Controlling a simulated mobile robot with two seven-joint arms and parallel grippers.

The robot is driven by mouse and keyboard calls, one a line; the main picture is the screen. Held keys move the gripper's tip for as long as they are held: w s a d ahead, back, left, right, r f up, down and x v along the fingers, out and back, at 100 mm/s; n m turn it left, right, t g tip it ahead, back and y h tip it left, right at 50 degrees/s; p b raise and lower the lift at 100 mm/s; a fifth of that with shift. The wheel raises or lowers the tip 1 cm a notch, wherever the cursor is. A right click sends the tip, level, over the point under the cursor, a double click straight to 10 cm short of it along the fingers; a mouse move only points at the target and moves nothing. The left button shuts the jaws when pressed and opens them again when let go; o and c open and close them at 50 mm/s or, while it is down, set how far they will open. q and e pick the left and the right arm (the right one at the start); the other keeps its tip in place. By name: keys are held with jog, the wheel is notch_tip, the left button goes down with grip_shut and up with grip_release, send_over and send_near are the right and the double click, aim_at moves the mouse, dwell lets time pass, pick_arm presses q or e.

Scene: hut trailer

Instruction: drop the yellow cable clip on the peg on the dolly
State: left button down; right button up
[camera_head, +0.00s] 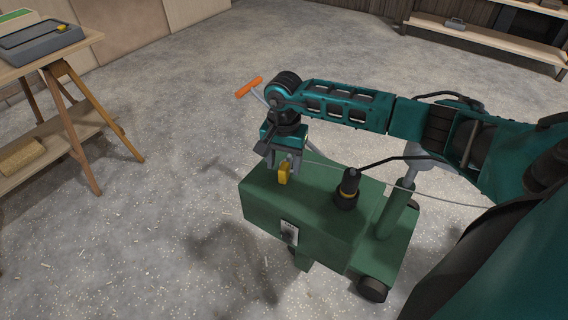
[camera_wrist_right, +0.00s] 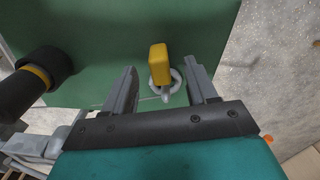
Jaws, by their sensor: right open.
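The yellow cable clip (camera_head: 284,173) is at the top of the green dolly (camera_head: 325,222), between the fingers of my right gripper (camera_head: 284,165). In the right wrist view the clip (camera_wrist_right: 159,60) sits at a grey peg with a ring-shaped base (camera_wrist_right: 174,84). It overlaps the peg, but I cannot tell how far down the peg it is. My right gripper (camera_wrist_right: 160,66) is open, with one finger on each side of the clip and gaps showing. The fingers hide part of the peg in the head view. My left gripper is not in view.
A black knob with a yellow band (camera_head: 348,188) stands on the dolly to the right of the clip. An orange handle (camera_head: 249,88) rises behind my right wrist. A wooden workbench (camera_head: 60,48) is at left, shelves (camera_head: 485,38) at the back. Open floor surrounds the dolly.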

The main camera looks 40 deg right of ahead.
aim_at(284, 166)
notch_tip(284, 166, up, 11)
jog(key=p, duration=0.1)
jog(key=shift+r+p, duration=0.15)
jog(key=shift+p, duration=0.25)
